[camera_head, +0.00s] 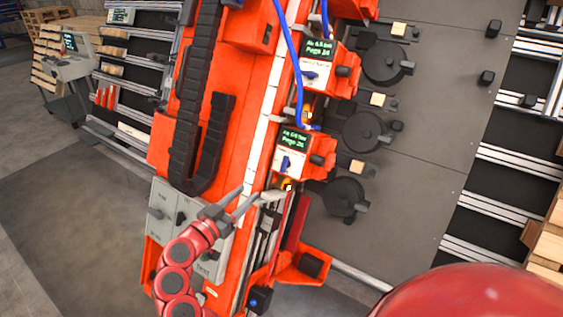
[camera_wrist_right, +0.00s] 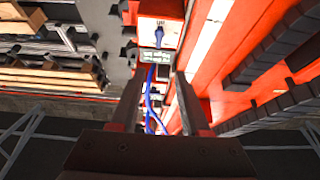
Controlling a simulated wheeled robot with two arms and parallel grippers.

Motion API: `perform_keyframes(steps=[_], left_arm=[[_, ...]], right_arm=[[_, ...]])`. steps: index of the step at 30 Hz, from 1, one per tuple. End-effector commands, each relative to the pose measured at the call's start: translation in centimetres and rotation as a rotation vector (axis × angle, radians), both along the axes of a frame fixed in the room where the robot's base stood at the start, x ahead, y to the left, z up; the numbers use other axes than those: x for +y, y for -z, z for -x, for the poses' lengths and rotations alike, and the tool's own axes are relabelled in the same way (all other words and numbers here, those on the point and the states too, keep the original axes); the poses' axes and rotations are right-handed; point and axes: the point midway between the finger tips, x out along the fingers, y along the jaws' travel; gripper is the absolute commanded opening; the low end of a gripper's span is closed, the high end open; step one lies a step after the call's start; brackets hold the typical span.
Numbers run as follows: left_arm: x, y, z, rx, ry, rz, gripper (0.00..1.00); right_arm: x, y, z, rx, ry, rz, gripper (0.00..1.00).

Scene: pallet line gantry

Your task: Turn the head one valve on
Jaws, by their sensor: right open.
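Two orange boxes stand on the gantry, each with a small display and a blue valve handle on a white plate. The nearer blue valve handle (camera_head: 286,163) looks roughly upright in the head view. The farther blue valve handle (camera_head: 311,75) looks more sideways. I cannot read which is head one. My right gripper (camera_head: 250,195) is open and empty, just below and left of the nearer box, apart from its handle. In the right wrist view, a blue handle (camera_wrist_right: 158,38) shows beyond the open fingers (camera_wrist_right: 160,82). My left gripper is out of view.
The orange gantry beam (camera_head: 222,105) carries a black cable chain (camera_head: 195,95). A grey control box (camera_head: 190,225) sits by my right wrist. Round black heads (camera_head: 343,197) line the dark panel. A blue hose (camera_head: 294,62) runs along the boxes. Bare floor (camera_head: 70,215) lies at left.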

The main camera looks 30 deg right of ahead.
Motion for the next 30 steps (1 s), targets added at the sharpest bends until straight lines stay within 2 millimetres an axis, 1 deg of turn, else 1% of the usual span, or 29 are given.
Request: perform_keyframes(steps=[2, 5, 18, 21, 25, 30], left_arm=[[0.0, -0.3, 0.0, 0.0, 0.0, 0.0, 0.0], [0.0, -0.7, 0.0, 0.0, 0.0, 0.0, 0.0], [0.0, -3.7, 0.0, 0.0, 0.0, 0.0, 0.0], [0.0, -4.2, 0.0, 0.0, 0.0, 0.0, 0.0], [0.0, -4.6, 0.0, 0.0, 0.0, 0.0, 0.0], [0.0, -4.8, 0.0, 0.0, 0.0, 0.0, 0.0]], right_arm=[[-0.6, -0.3, 0.1, -0.007, 0.016, -0.005, 0.46], [-2.0, -0.4, -0.3, -0.006, 0.02, -0.004, 0.46], [-11.5, -0.5, -4.3, -0.002, 0.016, -0.003, 0.46], [-13.2, -0.5, -5.1, -0.003, 0.013, -0.002, 0.46], [-15.0, -0.2, -5.9, -0.001, 0.013, -0.003, 0.46], [-15.9, -0.2, -6.4, -0.004, 0.009, -0.003, 0.46]])
